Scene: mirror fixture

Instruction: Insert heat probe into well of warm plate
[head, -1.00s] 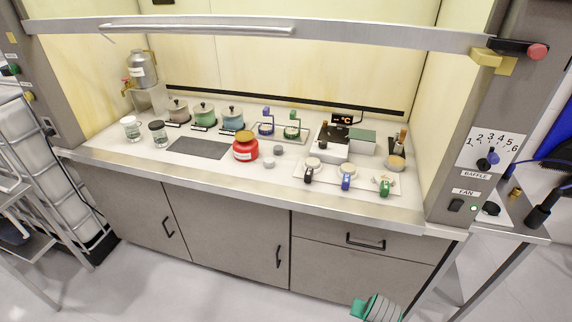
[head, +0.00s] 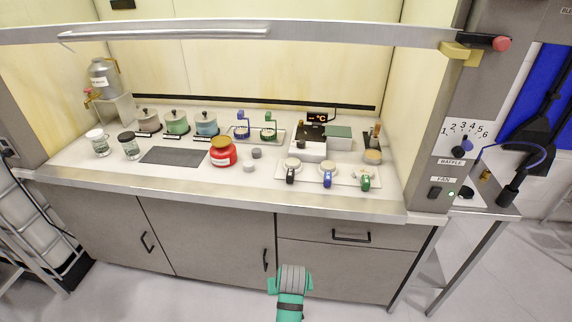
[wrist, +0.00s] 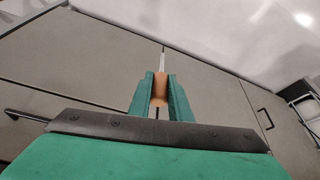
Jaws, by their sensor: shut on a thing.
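The heat probe (wrist: 160,85) is in my gripper (wrist: 160,100), with an orange-brown handle between the two green fingers and a thin metal rod pointing away. In the head view my gripper (head: 291,272) is in front of the cabinet, below the counter edge, and the probe cannot be made out. What looks like the warm plate (head: 309,151) is a white unit with a dark top at the right back of the counter, beside a small °C display (head: 318,118). Its well is too small to tell. The probe is well apart from it.
A white tray (head: 343,184) with several round-topped, coloured-handled items lies in front of the plate. A red jar (head: 223,153) stands left of it. The raised sash (head: 350,36) crosses above. The counter's metal front edge (head: 240,203) lies between my gripper and the plate.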

